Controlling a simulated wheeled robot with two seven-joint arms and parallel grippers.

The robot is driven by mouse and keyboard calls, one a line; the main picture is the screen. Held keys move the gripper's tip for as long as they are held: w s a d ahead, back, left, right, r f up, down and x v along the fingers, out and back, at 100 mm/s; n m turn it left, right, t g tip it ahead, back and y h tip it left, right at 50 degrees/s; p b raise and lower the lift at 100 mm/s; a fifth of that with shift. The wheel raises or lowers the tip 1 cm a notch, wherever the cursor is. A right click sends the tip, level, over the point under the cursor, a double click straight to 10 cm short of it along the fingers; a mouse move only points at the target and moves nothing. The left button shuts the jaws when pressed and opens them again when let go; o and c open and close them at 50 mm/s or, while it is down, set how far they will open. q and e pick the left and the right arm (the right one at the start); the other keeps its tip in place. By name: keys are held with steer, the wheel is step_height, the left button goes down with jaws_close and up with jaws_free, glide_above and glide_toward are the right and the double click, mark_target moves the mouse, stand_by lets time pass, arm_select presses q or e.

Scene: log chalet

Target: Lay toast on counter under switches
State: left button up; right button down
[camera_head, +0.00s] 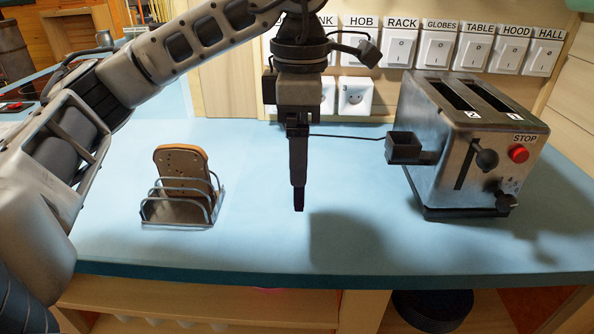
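A slice of brown toast (181,165) stands upright in a metal wire toast rack (178,211) on the left part of the blue counter (250,250). A row of labelled white switches (436,49) runs along the back wall above the counter. My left gripper (299,208) points straight down over the middle of the counter, to the right of the rack and apart from it. Its fingers show edge-on as one dark strip, so I cannot tell whether they are open or shut. No toast shows at its tip. My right gripper is not in view.
A steel two-slot toaster (470,140) with a red STOP button (518,153) stands on the right of the counter. Its cord runs behind my gripper. A wall socket (355,96) sits below the switches. The counter between rack and toaster is clear.

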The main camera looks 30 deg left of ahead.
arm_select(q)
steer(key=shift+w+a+f, duration=0.3)
steer(key=shift+a+f, duration=0.05)
steer(key=shift+f, duration=0.2)
steer(key=shift+w+a+f, duration=0.3)
steer(key=shift+a+f, duration=0.05)
steer(key=shift+f, duration=0.2)
steer(key=shift+w+a+f, duration=0.15)
steer(key=shift+f, duration=0.65)
steer(key=shift+w+a+f, duration=0.15)
steer(key=shift+a+f, duration=0.05)
steer(key=shift+f, duration=0.55)
steer(key=shift+w+a+f, duration=0.15)
steer(key=shift+f, duration=0.65)
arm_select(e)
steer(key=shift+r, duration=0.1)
arm_select(q)
steer(key=shift+f, duration=0.25)
steer(key=o, duration=0.4)
steer(key=shift+r, duration=0.25)
step_height(320, 180, up, 12)
steer(key=p, duration=0.2)
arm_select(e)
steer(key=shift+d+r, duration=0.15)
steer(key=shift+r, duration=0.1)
